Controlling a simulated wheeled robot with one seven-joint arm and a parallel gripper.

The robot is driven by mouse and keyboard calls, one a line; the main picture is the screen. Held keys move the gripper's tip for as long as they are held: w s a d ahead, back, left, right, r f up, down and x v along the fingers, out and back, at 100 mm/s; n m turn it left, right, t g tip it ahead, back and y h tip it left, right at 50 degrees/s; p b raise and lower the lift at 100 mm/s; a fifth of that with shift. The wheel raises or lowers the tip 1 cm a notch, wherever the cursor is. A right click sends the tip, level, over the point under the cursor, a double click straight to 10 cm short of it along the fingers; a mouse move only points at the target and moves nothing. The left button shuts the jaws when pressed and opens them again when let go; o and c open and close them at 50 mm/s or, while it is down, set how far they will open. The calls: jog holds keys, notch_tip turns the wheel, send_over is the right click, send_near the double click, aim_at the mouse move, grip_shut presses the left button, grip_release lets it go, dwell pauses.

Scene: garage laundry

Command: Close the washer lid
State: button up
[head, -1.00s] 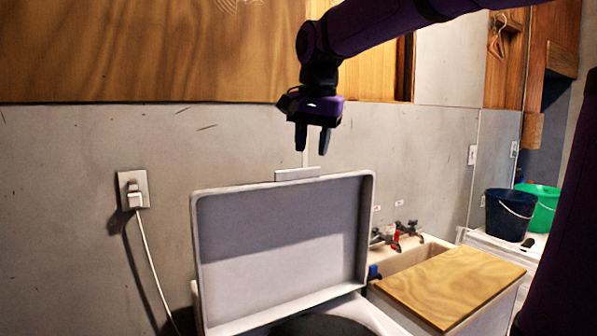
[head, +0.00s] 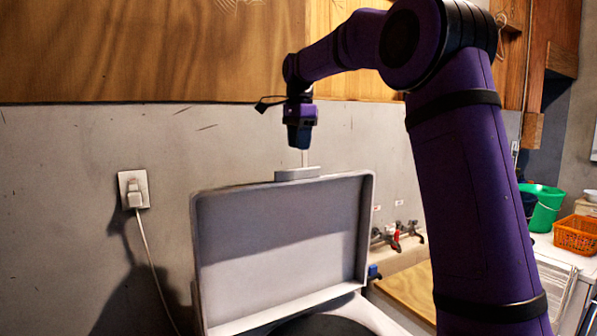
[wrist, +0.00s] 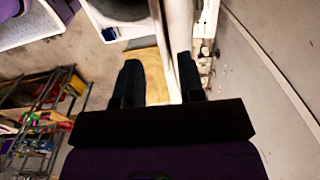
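The washer lid (head: 285,240) stands raised and nearly upright in the head view, its shallow inner side facing me. The washer's dark opening (head: 322,326) shows below it at the bottom edge. My gripper (head: 299,146) points down just above the lid's top edge, near a small light block (head: 297,173) at the wall. In the wrist view my gripper (wrist: 158,80) has its two dark fingers apart with nothing clearly held. The lid (wrist: 166,35) shows there edge-on as a pale strip running down towards the fingers. Contact cannot be told.
A sink with taps (head: 398,236) and a wooden board (head: 410,290) lie right of the washer. A wall socket with a plugged cord (head: 135,190) is at left. A green bucket (head: 545,212) and orange basket (head: 577,235) stand far right. Shelving (wrist: 45,110) shows in the wrist view.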

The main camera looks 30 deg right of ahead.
aim_at(299, 170)
notch_tip(299, 170, down, 8)
jog(key=shift+w+r, duration=0.1)
dwell(0.4)
grip_shut()
